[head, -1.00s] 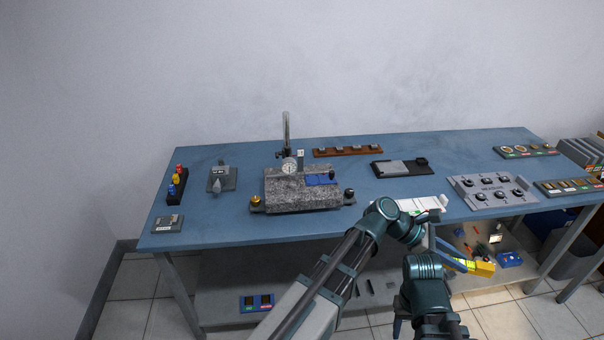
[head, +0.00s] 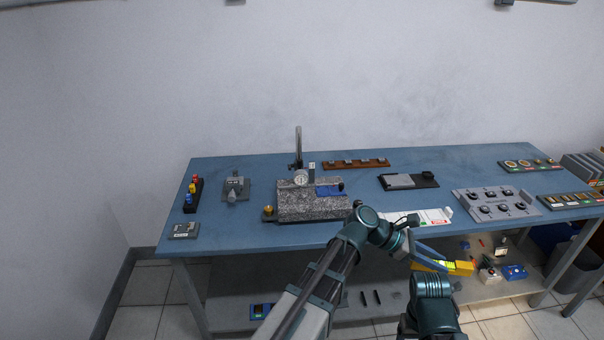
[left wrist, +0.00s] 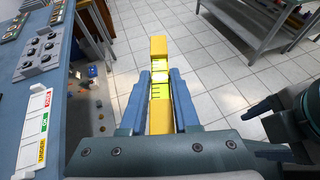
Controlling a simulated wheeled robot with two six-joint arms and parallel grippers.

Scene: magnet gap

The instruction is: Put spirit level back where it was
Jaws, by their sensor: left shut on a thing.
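The spirit level is a yellow bar with a bright green-yellow vial (left wrist: 159,70). My left gripper (head: 440,258) is shut on it, in front of the bench's front edge and below its top. In the left wrist view the two blue fingers of the left gripper (left wrist: 160,92) clamp the level's sides, and its yellow far end sticks out beyond them over the tiled floor. The level also shows in the head view (head: 460,268), partly hidden by the gripper.
The blue bench (head: 245,235) carries a granite block (head: 310,207) with a dial gauge (head: 301,178), a grey knob panel (head: 497,204) and a white labelled strip (head: 420,218) at the front edge.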

